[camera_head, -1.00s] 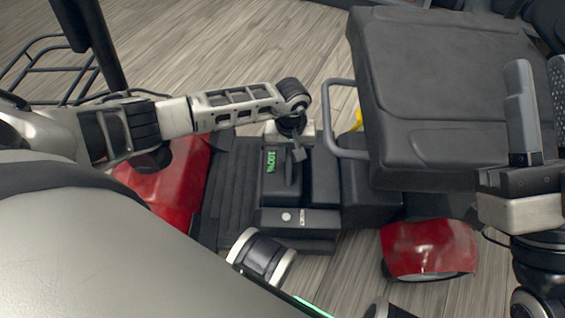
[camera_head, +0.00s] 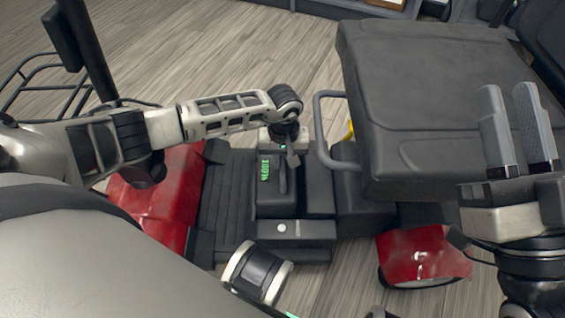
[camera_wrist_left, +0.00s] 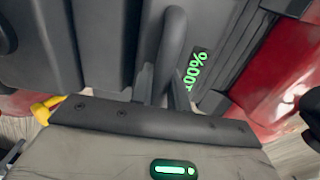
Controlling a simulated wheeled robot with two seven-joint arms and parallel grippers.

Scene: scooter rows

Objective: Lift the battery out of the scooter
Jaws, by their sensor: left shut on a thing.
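The dark battery (camera_head: 270,200), with a green 100% readout, sits in the black housing on the scooter's (camera_head: 160,200) floor, in front of the seat. In the left wrist view the readout on the battery (camera_wrist_left: 191,70) is beside a dark upright handle (camera_wrist_left: 172,45). My left gripper (camera_head: 288,160) points down over the battery's top and is shut on its handle.
The black seat (camera_head: 440,100) stands close to the right of the battery, with a grey bar (camera_head: 318,125) between. A black wire basket (camera_head: 45,85) and a post are at the left. Open wooden floor (camera_head: 230,45) lies behind the scooter.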

